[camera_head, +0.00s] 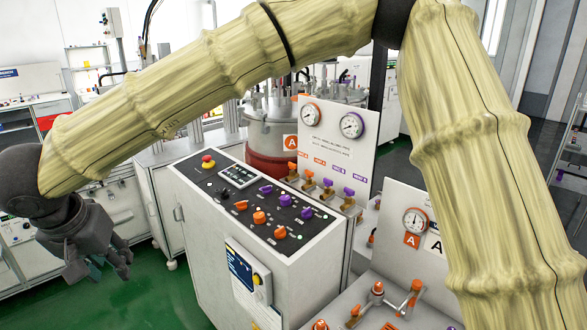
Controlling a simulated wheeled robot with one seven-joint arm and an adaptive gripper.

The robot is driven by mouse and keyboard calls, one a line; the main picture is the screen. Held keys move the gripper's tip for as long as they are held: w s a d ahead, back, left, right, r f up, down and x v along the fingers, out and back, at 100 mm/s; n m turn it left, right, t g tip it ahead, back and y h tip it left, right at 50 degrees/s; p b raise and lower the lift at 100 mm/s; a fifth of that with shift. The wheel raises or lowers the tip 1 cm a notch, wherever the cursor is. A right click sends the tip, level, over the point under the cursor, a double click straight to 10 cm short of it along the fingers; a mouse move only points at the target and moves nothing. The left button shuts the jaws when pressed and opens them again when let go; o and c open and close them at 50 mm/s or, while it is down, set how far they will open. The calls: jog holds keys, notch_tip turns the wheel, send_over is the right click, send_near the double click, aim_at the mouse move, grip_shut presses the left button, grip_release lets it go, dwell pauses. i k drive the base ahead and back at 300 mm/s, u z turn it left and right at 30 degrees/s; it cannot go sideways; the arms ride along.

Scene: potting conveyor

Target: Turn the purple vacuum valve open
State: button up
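Two purple-handled valves, a left one (328,184) and a right one (349,192), stand on brass fittings at the foot of the upright gauge panel (335,150). Two orange-handled valves (299,171) stand to their left in the same row. The small labels above them are too small to read, so I cannot tell which purple one is the vacuum valve. My gripper (98,268) hangs at the far left over the green floor, well away from the valves. Its fingers look apart with nothing between them.
The grey control cabinet (200,235) stands between my gripper and the valves, with orange and purple knobs (265,200) and a red stop button (208,161) on top. A second gauge panel (400,225) with orange valves stands at lower right. Green floor (150,300) is clear at lower left.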

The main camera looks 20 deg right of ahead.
aim_at(328, 182)
jog(key=i, duration=1.55)
jog(key=z, duration=1.9)
